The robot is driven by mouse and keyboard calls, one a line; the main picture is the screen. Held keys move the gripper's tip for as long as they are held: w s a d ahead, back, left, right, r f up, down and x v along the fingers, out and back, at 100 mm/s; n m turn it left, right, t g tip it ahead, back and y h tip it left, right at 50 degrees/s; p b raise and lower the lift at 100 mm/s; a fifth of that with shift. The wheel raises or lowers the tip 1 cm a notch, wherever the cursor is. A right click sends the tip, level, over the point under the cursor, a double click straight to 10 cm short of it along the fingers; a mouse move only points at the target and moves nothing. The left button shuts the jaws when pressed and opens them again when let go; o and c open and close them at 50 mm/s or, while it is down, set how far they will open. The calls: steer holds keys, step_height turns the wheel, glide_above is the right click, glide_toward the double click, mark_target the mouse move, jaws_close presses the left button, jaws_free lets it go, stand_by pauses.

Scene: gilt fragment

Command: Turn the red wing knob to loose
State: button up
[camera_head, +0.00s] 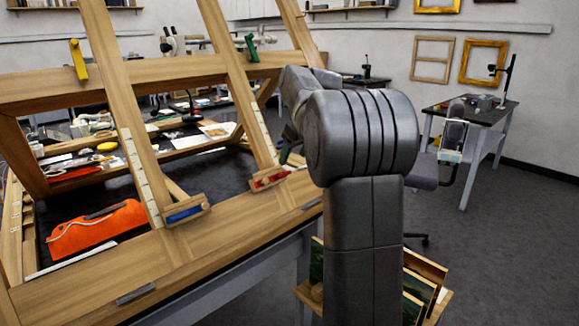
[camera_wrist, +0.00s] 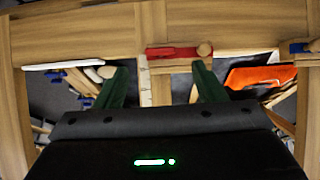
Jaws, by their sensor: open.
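The red wing knob (camera_head: 268,179) sits on a wooden block at the foot of the right-hand upright of the wooden frame. In the wrist view the red piece (camera_wrist: 172,53) lies level across the block, with a round wooden end at its right. My gripper (camera_wrist: 162,88) is open, its two green fingers apart and empty. In the wrist view the fingers lie below the red knob in the picture, one to each side of the upright's scale strip. In the head view my arm hides most of the gripper. I cannot tell whether a finger touches the knob.
A blue knob (camera_head: 186,213) sits on the neighbouring upright. The wooden crossbar (camera_head: 150,262) runs along the front. An orange cloth (camera_head: 97,229) lies on the dark surface behind it. A yellow clamp (camera_head: 78,59) and a green one (camera_head: 251,47) sit on the upper crossbar.

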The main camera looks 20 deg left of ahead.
mark_target(286, 173)
steer(key=v, duration=0.6)
steer(key=shift+f, duration=0.1)
steer(key=x, duration=1.3)
steer(key=shift+w+a+f, duration=0.1)
steer(key=shift+a+f, duration=0.1)
steer(key=shift+f, duration=0.1)
